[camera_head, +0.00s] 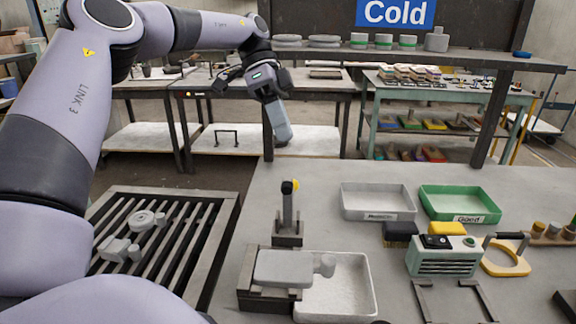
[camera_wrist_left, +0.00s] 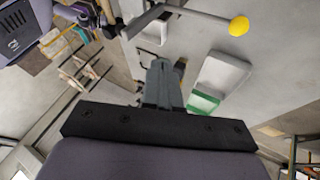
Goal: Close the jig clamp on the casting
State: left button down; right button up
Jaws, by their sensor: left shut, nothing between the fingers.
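The jig clamp (camera_head: 289,212) stands on the bench behind the casting. Its lever points upward and ends in a yellow knob (camera_head: 292,186). The grey casting (camera_head: 284,268) lies on the dark jig block (camera_head: 264,298) in front of it. My left gripper (camera_head: 282,138) is beyond the clamp in the head view, apart from it, shut and empty, pointing downward. The left wrist view shows its closed fingers (camera_wrist_left: 162,85) and, near the top, the lever with its yellow knob (camera_wrist_left: 238,25), apart from the fingers. My right gripper is not in view.
A slatted grate (camera_head: 218,232) with castings on it is at left. A grey tray (camera_head: 378,214) and a green tray (camera_head: 430,203) stand right of the clamp. A white tray (camera_head: 350,305) is beside the jig. A green device (camera_head: 440,262) stands farther right. Bench is clear behind the clamp.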

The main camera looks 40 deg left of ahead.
aim_at(290, 186)
pick_arm(q)
jog(key=s+d+f, duration=0.3)
jog(key=d+f, duration=0.1)
jog(key=d, duration=0.1)
jog(key=shift+s+f, duration=0.15)
jog(key=shift+s, duration=0.15)
dwell(0.7)
